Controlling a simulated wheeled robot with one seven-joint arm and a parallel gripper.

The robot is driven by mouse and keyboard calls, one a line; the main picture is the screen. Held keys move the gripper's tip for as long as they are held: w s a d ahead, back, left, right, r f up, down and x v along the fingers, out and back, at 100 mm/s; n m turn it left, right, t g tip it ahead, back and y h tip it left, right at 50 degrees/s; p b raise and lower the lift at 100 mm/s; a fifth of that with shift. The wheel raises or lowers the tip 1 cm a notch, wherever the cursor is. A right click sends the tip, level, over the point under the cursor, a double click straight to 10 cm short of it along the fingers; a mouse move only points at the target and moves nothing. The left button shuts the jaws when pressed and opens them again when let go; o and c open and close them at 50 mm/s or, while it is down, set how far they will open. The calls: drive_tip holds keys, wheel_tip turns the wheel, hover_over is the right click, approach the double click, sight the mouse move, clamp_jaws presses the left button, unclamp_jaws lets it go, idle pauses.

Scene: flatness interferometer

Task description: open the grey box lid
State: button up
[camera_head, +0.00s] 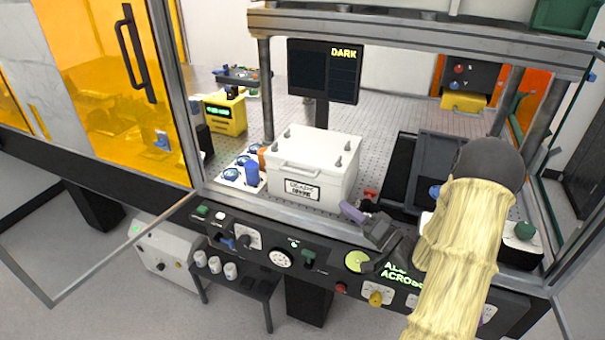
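A pale grey box (342,190) stands on the perforated table, near its front edge. Its lid (318,146) looks shut and level, with small dark-tipped knobs near its corners and a pale handle (300,172) along the front. A label with dark print is on the front face. My gripper (362,215) is in front of the box's right front corner, apart from the handle. Its fingers are dark and purplish, and their gap is not clear. My pale yellow sleeved arm comes from the lower right and hides part of the panel.
A black open tray (425,165) stands right of the box. Blue-topped parts (251,172) sit close on its left. A control panel (245,238) runs along the front. A metal frame beam (420,28) crosses above. A dark screen (324,72) stands behind.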

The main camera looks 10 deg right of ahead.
sight(302, 174)
drive_tip(key=p+x, duration=0.3)
drive_tip(key=x, duration=1.3)
drive_tip(key=shift+w+p, duration=0.1)
drive_tip(key=shift+p, duration=0.25)
clamp_jaws()
